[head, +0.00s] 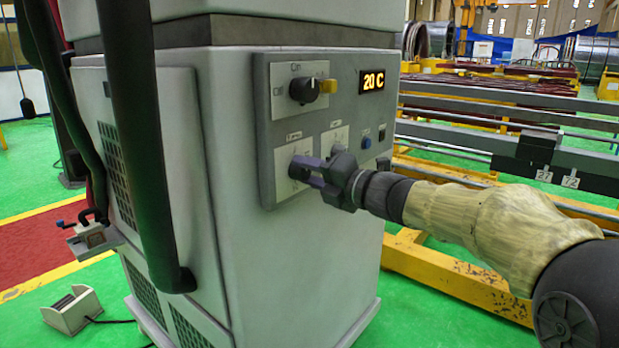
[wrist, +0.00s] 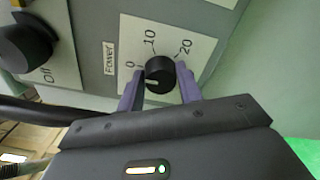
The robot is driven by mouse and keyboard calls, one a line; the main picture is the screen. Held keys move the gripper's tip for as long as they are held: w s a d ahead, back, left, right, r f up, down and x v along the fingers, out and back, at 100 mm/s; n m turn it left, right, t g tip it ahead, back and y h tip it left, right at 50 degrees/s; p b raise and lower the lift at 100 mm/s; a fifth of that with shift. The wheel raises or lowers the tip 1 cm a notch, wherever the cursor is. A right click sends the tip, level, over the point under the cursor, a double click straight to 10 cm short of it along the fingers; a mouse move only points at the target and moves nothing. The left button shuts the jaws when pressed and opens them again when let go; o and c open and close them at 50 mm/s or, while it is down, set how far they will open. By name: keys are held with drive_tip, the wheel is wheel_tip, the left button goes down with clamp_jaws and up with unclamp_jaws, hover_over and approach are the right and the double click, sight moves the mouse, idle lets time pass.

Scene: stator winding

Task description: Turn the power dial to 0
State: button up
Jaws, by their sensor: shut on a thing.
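The power dial (wrist: 160,72) is a small round black knob on a white plate (wrist: 125,40) marked Power, 0, 10 and 20. In the wrist view its white mark shows on the dial's lower-left part, a little below the 0 numeral. My gripper (wrist: 160,88) has its two purple fingers on either side of the dial, shut on it. In the head view my gripper (head: 303,170) reaches in from the right to the lower left plate (head: 282,160) of the control panel. The fingers hide most of the dial there.
A large black On/Off knob (head: 303,90) sits above, with a yellow part beside it. A display (head: 373,80) reads 20 C. A second plate (head: 335,138) lies right of the power plate. A blue button (head: 366,143) is farther right. A thick black hose (head: 140,140) hangs at left.

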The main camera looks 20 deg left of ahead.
drive_tip(key=shift+f, duration=0.15)
drive_tip(key=o, duration=1)
drive_tip(key=p+v, duration=0.2)
drive_tip(key=v, duration=1.5)
drive_tip(key=shift+d, duration=0.2)
